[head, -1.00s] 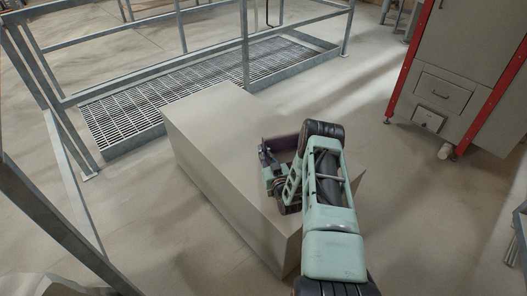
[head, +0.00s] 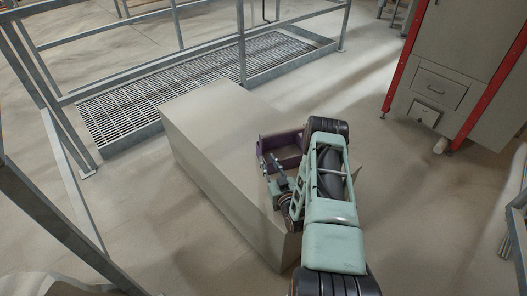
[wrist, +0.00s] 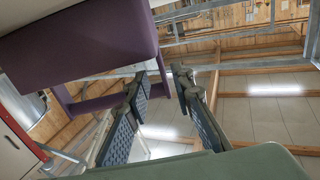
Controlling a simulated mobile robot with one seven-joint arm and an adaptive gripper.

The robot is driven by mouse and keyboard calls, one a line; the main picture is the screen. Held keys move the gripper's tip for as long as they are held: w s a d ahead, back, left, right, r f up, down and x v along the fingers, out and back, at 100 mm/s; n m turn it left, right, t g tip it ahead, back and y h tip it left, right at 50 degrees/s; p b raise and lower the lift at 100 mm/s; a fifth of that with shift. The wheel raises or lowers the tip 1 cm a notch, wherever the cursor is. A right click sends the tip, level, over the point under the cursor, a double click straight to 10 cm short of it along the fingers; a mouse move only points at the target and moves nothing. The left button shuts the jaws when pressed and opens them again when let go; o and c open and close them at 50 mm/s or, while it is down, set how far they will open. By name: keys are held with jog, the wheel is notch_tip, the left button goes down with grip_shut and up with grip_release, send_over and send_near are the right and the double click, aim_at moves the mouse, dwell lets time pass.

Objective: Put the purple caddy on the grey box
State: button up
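The purple caddy (head: 286,141) appears to rest upright on top of the grey box (head: 207,129), near its right side, partly hidden by my arm. Its open inside shows. In the wrist view the caddy (wrist: 85,45) fills the upper left, with a thin purple bar below its body. My gripper (head: 269,162) is at the caddy's near left side, over the box top. The contact between the caddy and the box is partly hidden.
A metal railing (head: 200,52) and a floor grating (head: 125,110) lie behind and left of the box. A grey cabinet with red posts (head: 455,70) stands at the upper right.

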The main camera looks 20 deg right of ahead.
jog(key=shift+s, duration=1.7)
jog(key=shift+a, duration=0.1)
